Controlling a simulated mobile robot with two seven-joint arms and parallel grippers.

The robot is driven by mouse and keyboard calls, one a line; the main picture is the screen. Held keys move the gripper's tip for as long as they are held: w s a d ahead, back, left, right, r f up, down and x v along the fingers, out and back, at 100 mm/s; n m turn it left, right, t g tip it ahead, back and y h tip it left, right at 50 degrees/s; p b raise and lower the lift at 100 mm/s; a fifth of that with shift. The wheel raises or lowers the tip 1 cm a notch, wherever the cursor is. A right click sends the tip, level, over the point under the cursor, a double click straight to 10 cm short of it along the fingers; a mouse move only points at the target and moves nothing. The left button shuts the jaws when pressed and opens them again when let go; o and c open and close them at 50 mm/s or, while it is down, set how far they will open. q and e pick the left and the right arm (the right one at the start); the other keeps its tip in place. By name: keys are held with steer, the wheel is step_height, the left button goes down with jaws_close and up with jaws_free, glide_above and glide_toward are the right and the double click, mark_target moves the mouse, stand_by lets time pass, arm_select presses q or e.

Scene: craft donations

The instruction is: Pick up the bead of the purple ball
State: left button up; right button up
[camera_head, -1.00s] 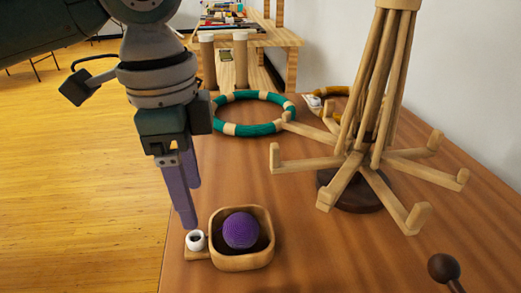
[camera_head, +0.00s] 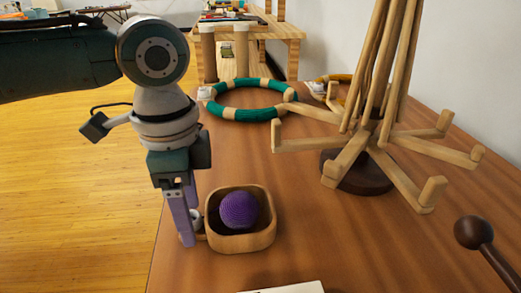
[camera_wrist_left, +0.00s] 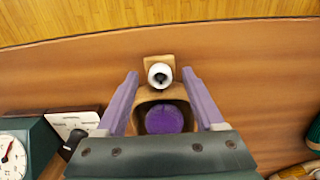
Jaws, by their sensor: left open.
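The purple ball (camera_head: 240,210) sits in a square wooden bowl (camera_head: 253,243) on the table. A small white bead (camera_head: 196,216) with a dark hole is on a wooden tab at the bowl's left side, partly hidden behind a finger. My left gripper (camera_head: 187,222) points down at the bowl's left side, open and empty. In the left wrist view the white bead (camera_wrist_left: 160,75) lies between the two purple fingertips, with a gap on each side, and the purple ball (camera_wrist_left: 164,119) is below it. I cannot tell how high the tips are above the tab. My right gripper is not in view.
A wooden stand with several arms (camera_head: 365,150) is to the right. A green and tan ring (camera_head: 247,115) lies behind the bowl. A dark ball-headed stick (camera_head: 474,233) is at front right. The table's left edge is close to the gripper.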

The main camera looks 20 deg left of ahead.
arm_select(q)
steer(key=shift+c, duration=0.2)
jaws_close()
stand_by(0.3)
